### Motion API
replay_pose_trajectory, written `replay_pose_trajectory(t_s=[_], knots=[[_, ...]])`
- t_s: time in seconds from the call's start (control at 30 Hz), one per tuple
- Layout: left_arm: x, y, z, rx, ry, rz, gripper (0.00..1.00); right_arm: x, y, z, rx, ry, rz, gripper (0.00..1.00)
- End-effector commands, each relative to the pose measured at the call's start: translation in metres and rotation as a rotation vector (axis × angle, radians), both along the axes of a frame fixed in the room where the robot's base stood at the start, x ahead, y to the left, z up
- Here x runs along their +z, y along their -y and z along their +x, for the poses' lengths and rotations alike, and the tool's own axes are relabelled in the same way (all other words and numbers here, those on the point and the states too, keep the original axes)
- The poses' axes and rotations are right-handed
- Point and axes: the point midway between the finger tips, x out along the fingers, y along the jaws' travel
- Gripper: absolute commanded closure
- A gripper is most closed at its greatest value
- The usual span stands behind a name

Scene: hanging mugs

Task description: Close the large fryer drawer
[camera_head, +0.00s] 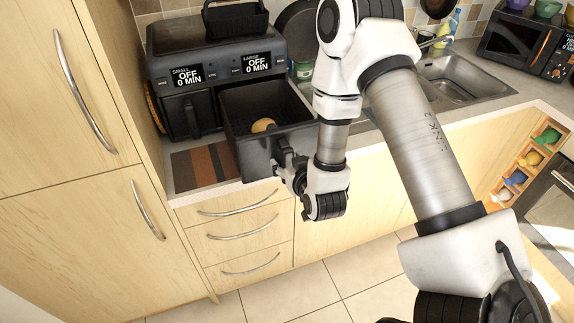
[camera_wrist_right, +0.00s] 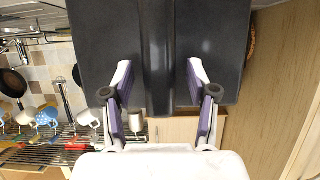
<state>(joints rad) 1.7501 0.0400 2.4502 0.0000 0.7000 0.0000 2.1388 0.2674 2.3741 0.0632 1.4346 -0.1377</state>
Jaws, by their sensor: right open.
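The dark air fryer (camera_head: 215,62) stands on the counter, with one panel marked SMALL and one marked LARGE. Its large drawer (camera_head: 262,152) is pulled out toward me, and a small orange-yellow item (camera_head: 263,125) lies inside. My right gripper (camera_head: 283,157) is at the drawer's front, close to its right side. In the right wrist view, the open fingers (camera_wrist_right: 158,72) lie either side of the vertical ridge, likely the handle (camera_wrist_right: 157,55), on the drawer's dark front. I cannot tell whether they touch. The small drawer (camera_head: 188,116) looks shut. My left gripper is not in view.
A striped mat (camera_head: 205,165) lies on the counter left of the drawer. A tall cabinet (camera_head: 75,120) stands close on the left. A sink (camera_head: 450,80) and a microwave (camera_head: 530,42) are to the right. A black basket (camera_head: 236,18) sits on the fryer.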

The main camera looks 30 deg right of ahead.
Motion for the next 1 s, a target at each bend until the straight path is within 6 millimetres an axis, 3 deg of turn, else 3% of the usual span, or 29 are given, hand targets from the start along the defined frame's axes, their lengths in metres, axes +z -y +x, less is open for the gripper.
replay_pose_trajectory(t_s=[0.33,0.5,0.77,1.0], knots=[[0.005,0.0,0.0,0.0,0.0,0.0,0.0,-0.002,0.002,0.009,0.0,0.0,0.0,0.42],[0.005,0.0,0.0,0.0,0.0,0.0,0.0,-0.003,0.002,0.009,0.0,0.0,0.0,1.0],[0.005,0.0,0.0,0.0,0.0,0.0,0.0,-0.003,0.002,0.011,0.0,0.0,0.0,1.0],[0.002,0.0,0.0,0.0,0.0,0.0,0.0,-0.003,0.008,0.031,0.0,0.002,0.0,1.0]])
